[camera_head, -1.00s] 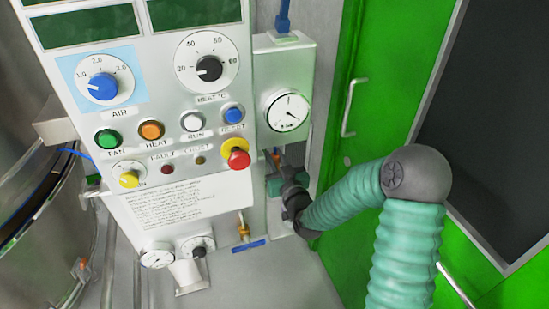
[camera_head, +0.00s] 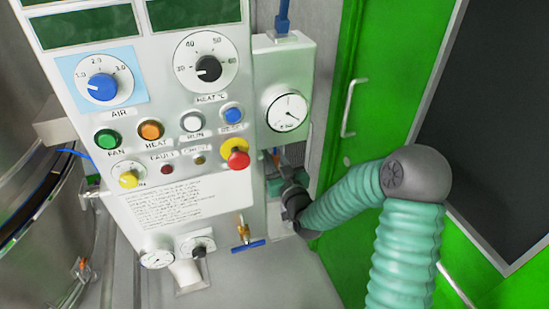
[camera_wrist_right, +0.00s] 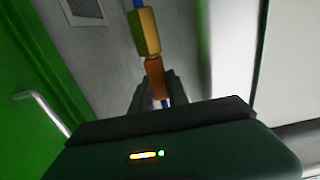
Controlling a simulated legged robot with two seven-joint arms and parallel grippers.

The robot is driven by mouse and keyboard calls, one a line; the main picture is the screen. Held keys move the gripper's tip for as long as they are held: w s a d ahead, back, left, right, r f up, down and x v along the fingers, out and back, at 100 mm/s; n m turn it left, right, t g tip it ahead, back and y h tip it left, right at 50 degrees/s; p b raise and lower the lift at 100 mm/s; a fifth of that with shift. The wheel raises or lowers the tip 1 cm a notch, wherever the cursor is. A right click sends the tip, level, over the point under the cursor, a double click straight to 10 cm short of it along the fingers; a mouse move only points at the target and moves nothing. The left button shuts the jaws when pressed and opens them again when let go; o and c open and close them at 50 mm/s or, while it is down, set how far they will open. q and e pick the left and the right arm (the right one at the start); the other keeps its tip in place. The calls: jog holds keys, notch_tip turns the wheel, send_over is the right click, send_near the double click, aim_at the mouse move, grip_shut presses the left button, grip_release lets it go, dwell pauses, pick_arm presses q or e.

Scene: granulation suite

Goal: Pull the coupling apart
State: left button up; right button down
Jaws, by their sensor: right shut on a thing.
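The coupling shows in the right wrist view as a yellow piece (camera_wrist_right: 147,32) and an orange-brown piece (camera_wrist_right: 154,76), end to end, with blue hose at both outer ends. I cannot tell whether a small gap lies between them. My right gripper (camera_wrist_right: 157,87) has a dark finger on each side of the orange-brown piece and is shut on it; the yellow piece is beyond the fingertips. In the head view my right gripper (camera_head: 273,172) is beside the panel, below the gauge box, and the coupling is not clearly visible there. My left gripper is not in view.
The control panel (camera_head: 190,160) stands left of my right gripper, with the gauge box (camera_head: 285,75) above it. A brass valve with a blue lever (camera_head: 248,246) sits at the panel's lower edge. A green door (camera_head: 375,75) is at the right. A steel vessel (camera_head: 30,120) stands far left.

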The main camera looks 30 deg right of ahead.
aim_at(275, 154)
dwell(0.3)
notch_tip(275, 154, up, 5)
jog(key=p, duration=0.3)
jog(key=shift+f, duration=0.2)
jog(key=c, duration=1.3)
grip_release()
